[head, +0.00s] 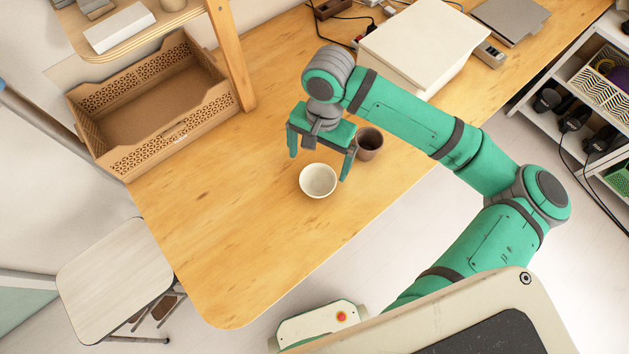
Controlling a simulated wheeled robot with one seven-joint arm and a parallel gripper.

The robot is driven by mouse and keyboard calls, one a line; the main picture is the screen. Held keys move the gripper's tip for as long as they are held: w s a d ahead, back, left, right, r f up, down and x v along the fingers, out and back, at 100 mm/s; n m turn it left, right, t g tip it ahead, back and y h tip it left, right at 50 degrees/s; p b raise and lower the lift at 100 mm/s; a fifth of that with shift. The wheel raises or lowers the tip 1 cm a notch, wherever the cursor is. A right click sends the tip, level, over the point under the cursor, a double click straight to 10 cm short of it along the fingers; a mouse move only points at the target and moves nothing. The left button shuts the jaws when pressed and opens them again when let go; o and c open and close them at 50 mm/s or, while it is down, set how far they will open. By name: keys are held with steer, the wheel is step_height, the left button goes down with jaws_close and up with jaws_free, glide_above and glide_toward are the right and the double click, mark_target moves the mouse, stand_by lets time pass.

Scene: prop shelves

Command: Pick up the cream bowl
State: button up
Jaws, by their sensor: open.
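The cream bowl (318,181) stands upright on the wooden table (225,215), a little in from the table's front edge. My gripper (318,168) is open, with its two green fingers spread and pointing toward the near side. The right finger shows close to the bowl's upper right rim, and the left finger is up and to the left of it. I cannot tell the gripper's height above the table or whether a finger touches the bowl. Nothing shows between the fingers except possibly the bowl's far rim.
A brown cup (369,144) stands just right of the gripper. A brown perforated crate (150,105) is at the left, beside a wooden post (231,55). A cream box (424,40) sits farther back. The table's left front is clear. A stool (115,280) stands off the table's left end.

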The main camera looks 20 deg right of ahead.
glide_above(317, 186)
steer(key=w, duration=0.1)
step_height(317, 186, down, 4)
steer(key=shift+d+f, duration=0.15)
steer(key=shift+f, duration=0.05)
steer(key=shift+s+f, duration=0.2)
steer(key=shift+f, duration=1.15)
steer(key=shift+s+f, duration=0.2)
steer(key=shift+f, duration=1.15)
steer(key=c, duration=1.1)
